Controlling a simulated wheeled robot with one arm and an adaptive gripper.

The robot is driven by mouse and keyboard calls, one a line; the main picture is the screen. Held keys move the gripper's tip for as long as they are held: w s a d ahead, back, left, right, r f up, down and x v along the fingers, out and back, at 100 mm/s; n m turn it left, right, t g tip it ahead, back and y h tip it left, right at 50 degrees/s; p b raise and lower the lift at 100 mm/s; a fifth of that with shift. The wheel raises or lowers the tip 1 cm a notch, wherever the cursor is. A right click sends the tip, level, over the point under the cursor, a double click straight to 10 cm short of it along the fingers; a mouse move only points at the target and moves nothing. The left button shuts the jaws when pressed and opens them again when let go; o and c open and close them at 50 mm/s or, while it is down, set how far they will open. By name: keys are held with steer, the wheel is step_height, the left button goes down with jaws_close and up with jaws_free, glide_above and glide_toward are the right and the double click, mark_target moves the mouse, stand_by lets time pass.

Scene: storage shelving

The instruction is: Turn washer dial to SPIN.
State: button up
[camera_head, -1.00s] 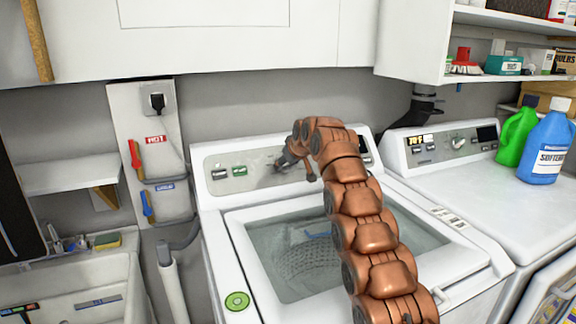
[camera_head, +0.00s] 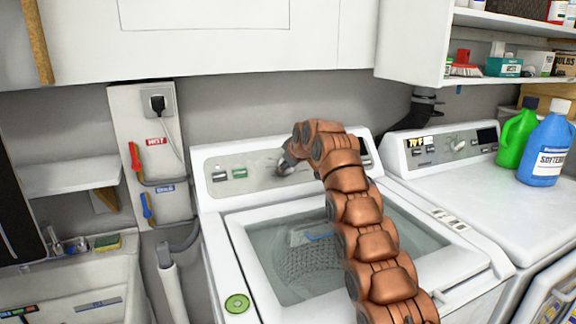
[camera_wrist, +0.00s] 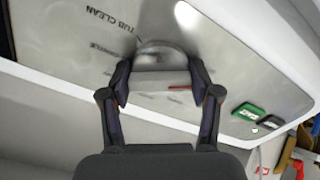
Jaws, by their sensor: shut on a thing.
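The washer (camera_head: 215,163) stands in the middle of the head view, with its dial on the back control panel. In the head view my gripper (camera_head: 284,166) is at the panel and mostly hides the dial. In the wrist view the grey round dial (camera_wrist: 160,58) has a raised bar grip with a red mark at its right. My gripper (camera_wrist: 160,84) is shut on the dial, one finger at each end of the bar. The label TUB CLEAN is legible upside down beside the dial. Other labels are blurred or hidden, and I cannot read SPIN.
A black button and a green button (camera_head: 240,173) sit on the panel left of the dial. The washer's clear lid (camera_head: 285,255) is below my arm. A dryer (camera_head: 450,180) stands to the right with green and blue bottles (camera_head: 548,150) on it. Cabinets (camera_head: 230,35) hang above.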

steer(key=o, duration=1.1)
steer(key=shift+o, duration=0.2)
steer(key=shift+r, duration=0.1)
steer(key=shift+v, duration=0.9)
steer(key=shift+s+d+r, duration=0.3)
steer(key=shift+s+r, duration=0.05)
steer(key=shift+s, duration=0.1)
steer(key=v, duration=0.8)
steer(key=shift+s+r, duration=0.3)
steer(key=shift+d, duration=0.1)
